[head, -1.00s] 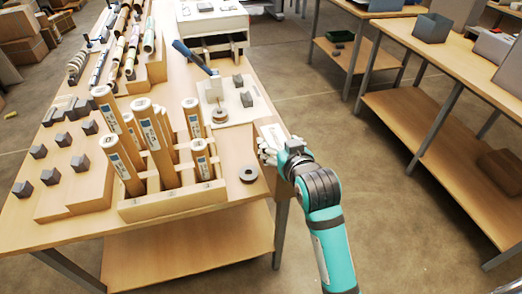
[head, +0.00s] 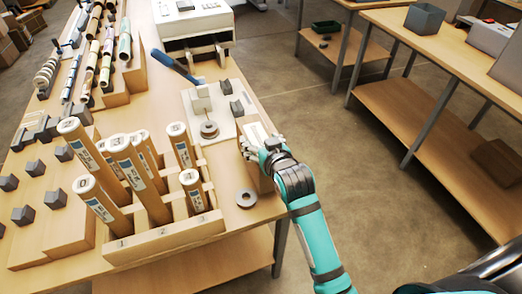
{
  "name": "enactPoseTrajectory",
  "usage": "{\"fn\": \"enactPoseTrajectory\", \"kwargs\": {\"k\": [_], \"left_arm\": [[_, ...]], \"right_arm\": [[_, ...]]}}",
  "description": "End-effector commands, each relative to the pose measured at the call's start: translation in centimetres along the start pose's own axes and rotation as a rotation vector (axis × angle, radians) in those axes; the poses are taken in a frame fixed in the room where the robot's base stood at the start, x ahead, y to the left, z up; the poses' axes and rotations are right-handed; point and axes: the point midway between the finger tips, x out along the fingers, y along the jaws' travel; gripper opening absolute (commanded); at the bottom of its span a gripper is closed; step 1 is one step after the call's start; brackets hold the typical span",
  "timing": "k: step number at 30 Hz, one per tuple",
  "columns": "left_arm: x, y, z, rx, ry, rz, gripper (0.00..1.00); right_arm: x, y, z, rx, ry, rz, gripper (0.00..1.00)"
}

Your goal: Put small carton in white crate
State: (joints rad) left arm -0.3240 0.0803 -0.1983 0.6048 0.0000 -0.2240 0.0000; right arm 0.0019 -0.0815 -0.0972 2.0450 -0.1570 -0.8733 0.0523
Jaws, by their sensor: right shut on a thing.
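The small carton (head: 256,134) is a brown box with a pale label on top, at the right edge of the left workbench. My right gripper (head: 264,148) is shut on it from the right, and its fingers and wrist hide part of the box. I cannot tell whether the carton touches the bench or is just above it. My left gripper is not in view.
A wooden rack (head: 165,240) of labelled tubes and a grey ring (head: 246,199) are near the carton. A pale board (head: 196,124) with grey blocks lies behind it. A grey bin (head: 424,18) stands on the right table. Open floor separates the tables.

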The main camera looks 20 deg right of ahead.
Motion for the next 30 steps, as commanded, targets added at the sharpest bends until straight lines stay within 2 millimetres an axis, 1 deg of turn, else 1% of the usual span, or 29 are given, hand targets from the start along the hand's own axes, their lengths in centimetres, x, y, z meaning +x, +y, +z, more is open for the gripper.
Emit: {"fn": "enactPoseTrajectory", "kwargs": {"k": [2, 5, 6, 9, 11, 14, 19, 20, 25, 30], "left_arm": [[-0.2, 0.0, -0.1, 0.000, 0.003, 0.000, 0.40], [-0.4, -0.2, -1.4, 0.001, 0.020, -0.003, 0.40], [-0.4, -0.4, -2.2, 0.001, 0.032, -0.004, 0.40], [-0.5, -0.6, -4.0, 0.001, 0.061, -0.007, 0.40], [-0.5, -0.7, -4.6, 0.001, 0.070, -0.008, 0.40], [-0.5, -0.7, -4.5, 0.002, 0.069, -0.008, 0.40], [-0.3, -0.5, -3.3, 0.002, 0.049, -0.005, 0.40], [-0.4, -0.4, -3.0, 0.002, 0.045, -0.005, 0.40], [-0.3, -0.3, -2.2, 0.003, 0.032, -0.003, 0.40], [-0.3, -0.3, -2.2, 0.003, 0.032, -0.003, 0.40]], "right_arm": [[0.3, 0.0, 1.0, -0.001, -0.002, 0.000, 0.14], [0.9, 0.0, 2.2, 0.000, -0.001, 0.000, 0.14], [1.0, 0.0, 2.6, 0.000, 0.001, 0.000, 0.14], [1.2, 0.0, 3.0, 0.001, 0.003, 0.000, 0.14], [1.3, 0.0, 3.1, 0.001, 0.004, 0.000, 0.14], [1.2, 0.0, 3.0, 0.001, 0.004, 0.000, 0.14], [1.4, 0.0, 3.3, 0.000, 0.003, 0.000, 0.14], [1.4, 0.0, 3.5, 0.000, -0.002, 0.000, 0.75], [1.4, 0.0, 3.5, 0.000, -0.003, 0.000, 0.97], [1.4, 0.0, 3.5, 0.000, -0.003, 0.000, 0.98]]}}
